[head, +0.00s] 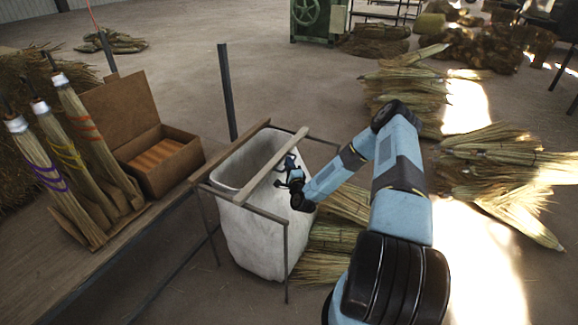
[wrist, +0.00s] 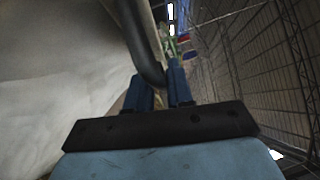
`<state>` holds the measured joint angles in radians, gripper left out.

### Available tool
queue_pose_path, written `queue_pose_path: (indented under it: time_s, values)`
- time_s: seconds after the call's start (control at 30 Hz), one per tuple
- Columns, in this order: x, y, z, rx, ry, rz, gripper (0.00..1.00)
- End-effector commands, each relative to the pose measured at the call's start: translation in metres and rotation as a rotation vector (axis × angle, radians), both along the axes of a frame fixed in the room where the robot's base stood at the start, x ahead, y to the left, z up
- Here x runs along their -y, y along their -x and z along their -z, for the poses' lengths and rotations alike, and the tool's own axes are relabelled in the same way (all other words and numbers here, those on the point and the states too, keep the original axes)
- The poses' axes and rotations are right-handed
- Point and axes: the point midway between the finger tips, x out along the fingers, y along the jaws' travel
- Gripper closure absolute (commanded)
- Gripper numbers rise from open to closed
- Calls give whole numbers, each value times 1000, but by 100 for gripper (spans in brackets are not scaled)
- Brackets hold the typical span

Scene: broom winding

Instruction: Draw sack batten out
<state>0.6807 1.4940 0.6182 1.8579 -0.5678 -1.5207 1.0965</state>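The sack batten (head: 262,175) is a pale wooden strip lying across the top of the white sack (head: 262,240), its far end over the frame's back rail. The sack hangs open in a thin metal frame (head: 287,255). My gripper (head: 283,171) is at the right side of the batten, close to its middle, with its dark fingers apart. In the wrist view, the blue fingers of my gripper (wrist: 160,88) have a gap between them. A dark curved bar reaches down to that gap, and white sack cloth fills the left. Contact with the batten cannot be told.
Left of the sack, a bench (head: 130,235) holds bound brooms (head: 75,150) and an open wooden box (head: 160,160). A dark post (head: 227,92) stands behind. Straw bundles (head: 335,225) lie right of the sack; more straw (head: 500,170) lies farther right.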

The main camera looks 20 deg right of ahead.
Motion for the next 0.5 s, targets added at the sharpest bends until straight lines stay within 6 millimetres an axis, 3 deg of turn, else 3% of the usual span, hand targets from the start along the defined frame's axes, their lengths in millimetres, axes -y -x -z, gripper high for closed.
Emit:
queue_pose_path:
  time_s: [0.2, 0.5]
  values:
    - [0, 0, 0, -1, 0, 0, 100]
    - [0, 1, 1, -3, 0, 0, 100]
